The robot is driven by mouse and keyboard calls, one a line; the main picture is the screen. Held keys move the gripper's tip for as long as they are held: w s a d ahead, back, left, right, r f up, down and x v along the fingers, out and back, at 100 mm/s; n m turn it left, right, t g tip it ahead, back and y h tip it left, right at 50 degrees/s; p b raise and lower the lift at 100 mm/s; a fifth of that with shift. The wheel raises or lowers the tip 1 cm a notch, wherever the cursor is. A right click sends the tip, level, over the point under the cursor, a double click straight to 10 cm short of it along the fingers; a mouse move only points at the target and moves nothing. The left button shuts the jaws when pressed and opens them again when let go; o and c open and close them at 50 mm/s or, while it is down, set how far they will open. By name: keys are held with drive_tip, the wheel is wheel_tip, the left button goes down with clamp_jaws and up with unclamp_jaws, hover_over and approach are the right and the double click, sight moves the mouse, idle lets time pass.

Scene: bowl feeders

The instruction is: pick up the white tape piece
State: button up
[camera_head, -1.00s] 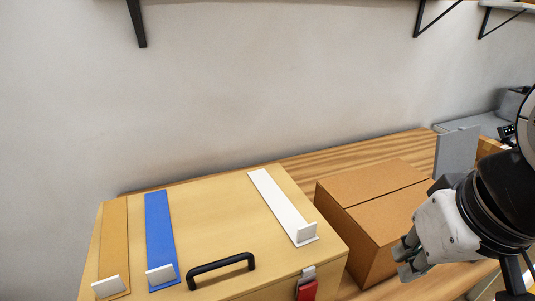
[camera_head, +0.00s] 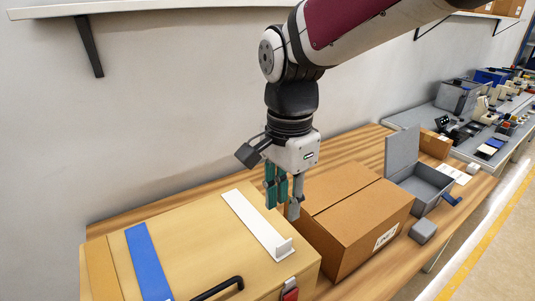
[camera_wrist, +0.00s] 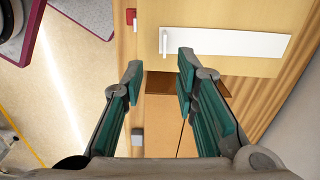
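The white tape piece (camera_head: 256,222) is a flat strip with a small upright tab at its near end. It lies on the lid of the light wooden box (camera_head: 190,240). In the wrist view the white tape piece (camera_wrist: 235,43) shows beyond my fingertips, its tab toward the left. My gripper (camera_head: 284,196) is above the cardboard box, to the right of the strip and apart from it. In the wrist view my gripper (camera_wrist: 159,72) has its two green-padded fingers spread, with nothing between them.
A blue strip (camera_head: 148,262) and an orange strip (camera_head: 102,268) lie left on the lid, near a black handle (camera_head: 217,289). A closed cardboard box (camera_head: 345,215) stands right of the wooden box. An open grey case (camera_head: 418,180) stands farther right.

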sight(283, 244)
wheel_tip(283, 244, down, 9)
drive_tip(key=shift+w+r, duration=0.1)
drive_tip(key=shift+r, duration=0.05)
drive_tip(key=shift+w+f+p, duration=0.2)
drive_tip(key=shift+w+f, duration=0.05)
drive_tip(key=shift+f, duration=1.05)
drive_tip(key=shift+w+f+p, duration=0.15)
drive_tip(key=shift+w+f, duration=0.05)
drive_tip(key=shift+f, duration=1.1)
clamp_jaws()
